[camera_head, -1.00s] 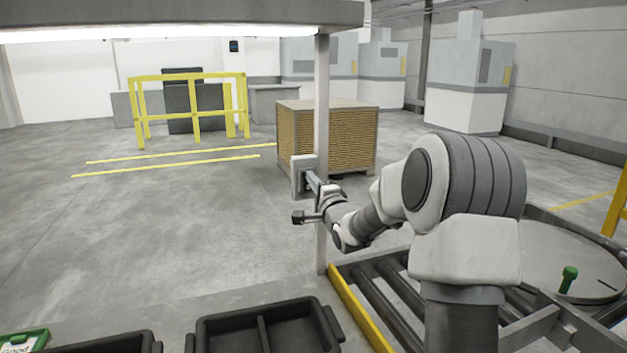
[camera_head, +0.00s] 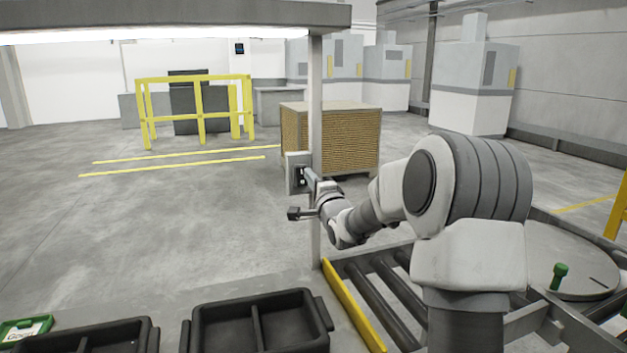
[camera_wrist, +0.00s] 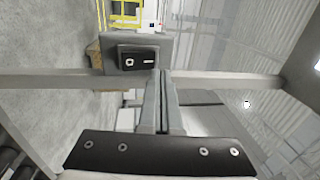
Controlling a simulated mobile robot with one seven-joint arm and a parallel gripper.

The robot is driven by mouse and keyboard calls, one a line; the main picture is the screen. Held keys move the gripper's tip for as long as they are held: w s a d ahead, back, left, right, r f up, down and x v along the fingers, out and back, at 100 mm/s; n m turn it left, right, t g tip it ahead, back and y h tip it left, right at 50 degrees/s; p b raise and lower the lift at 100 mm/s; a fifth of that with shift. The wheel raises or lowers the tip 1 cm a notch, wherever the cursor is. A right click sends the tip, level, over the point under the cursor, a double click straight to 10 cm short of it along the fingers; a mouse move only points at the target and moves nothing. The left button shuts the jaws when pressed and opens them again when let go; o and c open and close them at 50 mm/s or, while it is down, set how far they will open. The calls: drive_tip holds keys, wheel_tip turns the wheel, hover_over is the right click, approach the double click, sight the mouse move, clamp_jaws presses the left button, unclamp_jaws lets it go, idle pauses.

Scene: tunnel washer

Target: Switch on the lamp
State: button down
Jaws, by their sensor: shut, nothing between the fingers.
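A grey switch box (camera_head: 291,172) is fixed to the upright post (camera_head: 315,120) in the head view. In the wrist view the box (camera_wrist: 112,45) carries a black rocker switch (camera_wrist: 138,60) with a circle mark and a bar mark. My gripper (camera_head: 306,178) is shut and empty, its tips at the box. In the wrist view my gripper (camera_wrist: 161,76) has its tips beside the bar-marked end of the rocker; I cannot tell whether they touch it. The lamp (camera_head: 150,36), a long strip under the overhead beam, looks bright white.
Black bins (camera_head: 258,292) stand on the bench at the front. A roller conveyor (camera_head: 385,285) with a yellow edge lies right of the post, near a green knob (camera_head: 560,271). A large crate (camera_head: 352,140) and yellow railing (camera_head: 200,82) stand behind on open floor.

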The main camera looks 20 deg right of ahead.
drive_tip(key=s+r+b, duration=0.1)
drive_tip(key=s+r, duration=0.1)
drive_tip(key=s, duration=0.8)
drive_tip(key=shift+r, duration=0.1)
